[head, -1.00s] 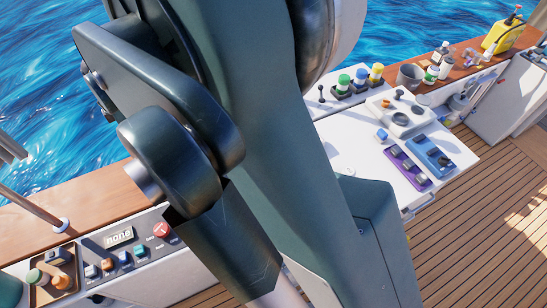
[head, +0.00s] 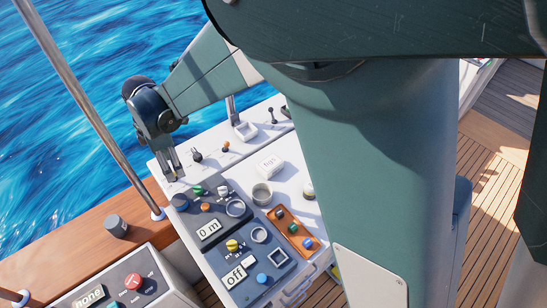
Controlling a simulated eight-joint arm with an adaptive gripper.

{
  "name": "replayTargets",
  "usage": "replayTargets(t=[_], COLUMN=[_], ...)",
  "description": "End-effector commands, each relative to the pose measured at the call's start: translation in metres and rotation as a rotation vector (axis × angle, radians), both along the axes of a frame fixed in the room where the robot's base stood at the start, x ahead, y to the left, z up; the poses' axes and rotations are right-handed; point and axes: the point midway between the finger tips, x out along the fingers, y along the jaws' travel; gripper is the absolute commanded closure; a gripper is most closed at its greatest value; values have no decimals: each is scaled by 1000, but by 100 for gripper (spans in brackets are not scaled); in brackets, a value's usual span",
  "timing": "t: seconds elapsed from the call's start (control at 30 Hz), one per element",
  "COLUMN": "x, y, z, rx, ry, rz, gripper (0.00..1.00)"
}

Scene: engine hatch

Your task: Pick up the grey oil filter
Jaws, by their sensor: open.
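A short dark grey cylinder (head: 117,227), which may be the grey oil filter, stands upright on the wooden ledge at the left. A grey cup-like cylinder (head: 262,194) with an open-looking top stands on the white console, right of the middle panel. I cannot tell for certain which one is the oil filter. My gripper (head: 172,176) points down over the back left corner of the white console. It is open with nothing seen between the fingers. It is apart from both grey cylinders, with the ledge cylinder to its lower left.
A dark control panel (head: 222,225) with knobs and a "0 m" display lies below my gripper. An orange-brown block with buttons (head: 290,232) and a white box (head: 270,165) are on the console. A metal pole (head: 90,110) rises beside the ledge. My arm hides much of the right.

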Motion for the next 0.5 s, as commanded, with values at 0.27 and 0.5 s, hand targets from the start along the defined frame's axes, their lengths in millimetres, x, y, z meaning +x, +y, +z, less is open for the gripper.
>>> replayTargets(t=[0.27, 0.5], x=[49, 76], y=[-98, -182], z=[-23, -42], rx=[-7, -12], ry=[9, 16], rz=[-157, -288], gripper=[51, 51])
